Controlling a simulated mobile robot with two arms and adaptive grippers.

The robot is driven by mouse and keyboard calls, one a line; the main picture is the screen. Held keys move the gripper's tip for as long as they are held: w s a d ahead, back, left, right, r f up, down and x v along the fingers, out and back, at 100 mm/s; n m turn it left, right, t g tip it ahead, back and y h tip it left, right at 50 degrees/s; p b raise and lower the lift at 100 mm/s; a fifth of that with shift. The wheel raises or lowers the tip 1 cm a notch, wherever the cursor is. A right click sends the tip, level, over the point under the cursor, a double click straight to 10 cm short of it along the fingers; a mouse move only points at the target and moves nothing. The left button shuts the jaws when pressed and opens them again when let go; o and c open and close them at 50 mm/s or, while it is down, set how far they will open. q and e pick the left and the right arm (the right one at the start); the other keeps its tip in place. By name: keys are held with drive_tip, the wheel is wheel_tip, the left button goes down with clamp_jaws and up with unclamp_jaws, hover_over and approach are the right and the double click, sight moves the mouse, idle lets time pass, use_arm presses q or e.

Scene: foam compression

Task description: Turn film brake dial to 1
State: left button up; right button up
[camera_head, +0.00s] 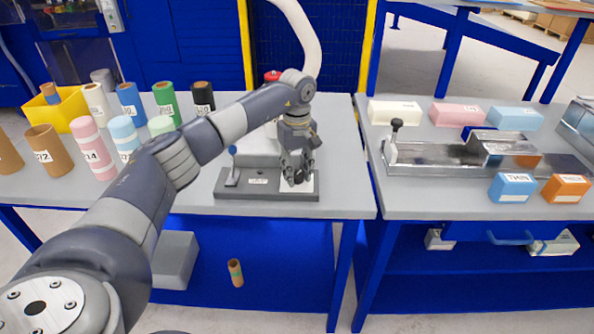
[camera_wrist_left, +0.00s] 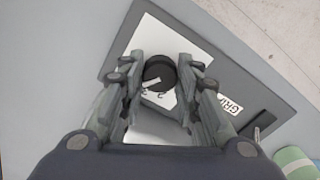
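The film brake dial is a round black knob (camera_wrist_left: 159,72) with a white pointer mark, on a white plate (camera_wrist_left: 165,38) set in a dark grey base (camera_head: 240,191). Printed digits, one of them a 2, show beside the knob in the wrist view. The pointer mark slants toward the lower left there; its exact setting is unclear. My left gripper (camera_head: 297,172) points down over the dial. In the left wrist view its fingers (camera_wrist_left: 160,65) stand on either side of the knob, very close to it; whether they touch it is unclear. My right gripper is not in view.
A blue-tipped lever (camera_head: 232,165) stands on the base left of the dial. Several labelled rolls (camera_head: 91,147) and a yellow bin (camera_head: 62,108) fill the table's left side. The right table (camera_head: 440,200) holds a metal fixture and foam blocks (camera_head: 512,187).

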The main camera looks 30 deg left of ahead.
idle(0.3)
use_arm(q)
drive_tip(key=n, duration=0.4)
drive_tip(key=shift+n+p, duration=0.3)
drive_tip(key=shift+n, duration=0.1)
drive_tip(key=n, duration=0.5)
drive_tip(key=shift+p, duration=0.3)
drive_tip(key=n, duration=0.5)
drive_tip(key=shift+n+p, duration=0.4)
drive_tip(key=n, duration=0.5)
drive_tip(key=shift+p, duration=0.35)
drive_tip(key=shift+n, duration=0.3)
drive_tip(key=o, duration=1.1)
